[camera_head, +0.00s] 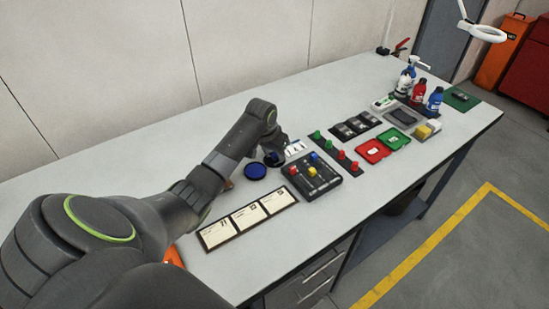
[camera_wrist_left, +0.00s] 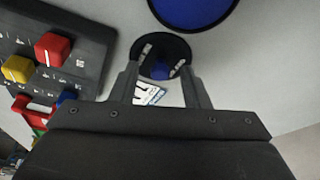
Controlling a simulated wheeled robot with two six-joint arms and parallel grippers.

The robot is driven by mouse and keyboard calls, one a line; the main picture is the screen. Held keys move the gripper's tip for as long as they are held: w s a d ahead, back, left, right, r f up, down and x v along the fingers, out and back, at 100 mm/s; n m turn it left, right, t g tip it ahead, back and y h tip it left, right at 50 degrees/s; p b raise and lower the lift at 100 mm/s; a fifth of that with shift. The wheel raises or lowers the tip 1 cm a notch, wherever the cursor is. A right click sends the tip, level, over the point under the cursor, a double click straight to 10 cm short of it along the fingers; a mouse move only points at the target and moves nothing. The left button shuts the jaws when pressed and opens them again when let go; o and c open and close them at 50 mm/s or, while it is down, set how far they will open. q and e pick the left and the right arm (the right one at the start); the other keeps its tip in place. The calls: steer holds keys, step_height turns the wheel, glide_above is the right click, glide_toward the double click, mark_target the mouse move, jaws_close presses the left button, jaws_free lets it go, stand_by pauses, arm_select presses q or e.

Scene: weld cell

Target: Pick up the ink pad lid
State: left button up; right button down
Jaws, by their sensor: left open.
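The ink pad lid appears to be the small dark round piece (camera_wrist_left: 166,44) with a blue middle in the left wrist view. It sits close beside a larger blue disc with a dark rim, which looks like the ink pad (camera_wrist_left: 195,8). In the head view the blue pad (camera_head: 255,170) lies flat on the table, and the lid is largely hidden by my gripper. My left gripper (camera_wrist_left: 160,65) is open, with its two fingers on either side of the lid's blue middle. I cannot tell whether they touch it. My right gripper is out of view.
A dark control box (camera_head: 315,177) with coloured knobs stands just right of the gripper. A white printed card (camera_head: 295,148) lies behind it. A framed strip of cards (camera_head: 248,217) lies in front. Bottles (camera_head: 418,91) and trays fill the far right. The table's back left is clear.

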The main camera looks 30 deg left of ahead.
arm_select(q)
jaws_close()
steer(key=shift+r, duration=0.15)
